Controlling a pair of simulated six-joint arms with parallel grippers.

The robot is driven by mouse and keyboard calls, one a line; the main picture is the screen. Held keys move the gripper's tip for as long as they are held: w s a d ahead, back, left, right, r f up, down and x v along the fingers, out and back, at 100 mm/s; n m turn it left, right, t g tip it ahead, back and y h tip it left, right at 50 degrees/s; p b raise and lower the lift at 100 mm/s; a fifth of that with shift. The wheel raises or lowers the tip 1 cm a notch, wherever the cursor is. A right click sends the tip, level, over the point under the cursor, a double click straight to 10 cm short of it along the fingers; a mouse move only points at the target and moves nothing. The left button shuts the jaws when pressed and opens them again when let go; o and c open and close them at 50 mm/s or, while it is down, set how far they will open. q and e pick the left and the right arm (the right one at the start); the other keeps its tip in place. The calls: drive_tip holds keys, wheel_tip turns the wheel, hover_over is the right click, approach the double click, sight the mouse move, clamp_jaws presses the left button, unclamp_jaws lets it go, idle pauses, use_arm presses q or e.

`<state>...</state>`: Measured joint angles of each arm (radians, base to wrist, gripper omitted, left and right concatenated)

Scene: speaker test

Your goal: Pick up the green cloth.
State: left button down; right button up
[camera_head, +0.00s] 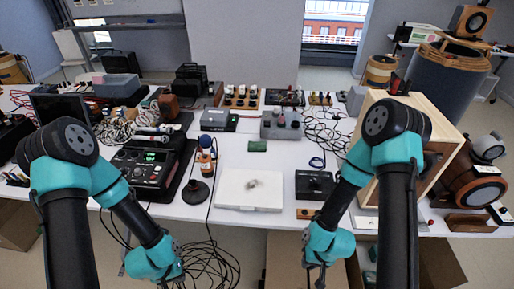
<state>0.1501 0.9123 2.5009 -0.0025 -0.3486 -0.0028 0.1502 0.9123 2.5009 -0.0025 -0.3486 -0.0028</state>
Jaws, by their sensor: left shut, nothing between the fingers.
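The green cloth (257,146) lies small and flat on the white table, near the middle and behind the white flat box. Nothing covers it. My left gripper (172,280) hangs at the bottom left, in front of the table's front edge; it is shut and empty, far from the cloth. My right gripper (314,275) hangs at the bottom, right of centre, also in front of the table edge and apart from the cloth. Its fingers are too small and dark to tell whether they are open.
A white flat box (234,190) stands between the cloth and the front edge. A microphone stand (195,192) and a black mixer (146,170) are left of it. A grey device (281,125) and a black box (314,185) are to the right.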

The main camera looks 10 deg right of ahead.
drive_tip(key=o, duration=1.5)
drive_tip(key=shift+o, duration=0.2)
